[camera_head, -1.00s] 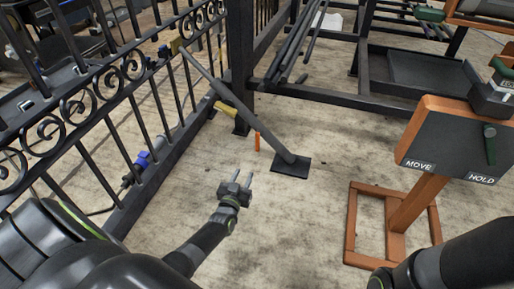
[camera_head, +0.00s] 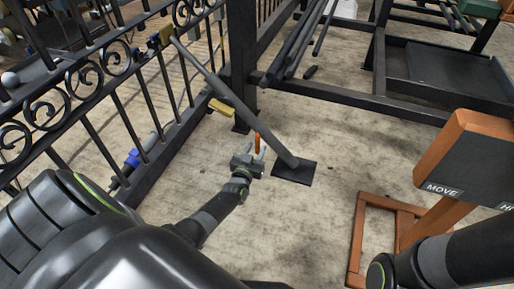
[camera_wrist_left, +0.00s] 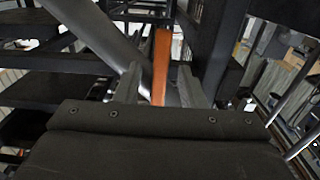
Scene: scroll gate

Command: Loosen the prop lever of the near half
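The orange prop lever (camera_head: 257,139) stands upright beside the prop's lower part. The prop (camera_head: 230,97) is a grey diagonal bar running from the near gate half (camera_head: 135,140) down to a dark foot plate (camera_head: 295,173). My left gripper (camera_head: 250,153) is open just in front of the lever. In the left wrist view, the lever (camera_wrist_left: 160,66) shows between the two open fingers (camera_wrist_left: 158,84), closer to the right one; I see no finger touching it. The lever's lower end is hidden there. My right gripper is out of view; only its arm shows at bottom right.
A stand with an orange-framed panel (camera_head: 447,165) marked MOVE is at the right. A dark post (camera_head: 241,65) and a yellow piece (camera_head: 221,107) are behind the prop. A dark rack with a tray (camera_head: 440,75) is at the back right. Bare floor lies around the foot plate.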

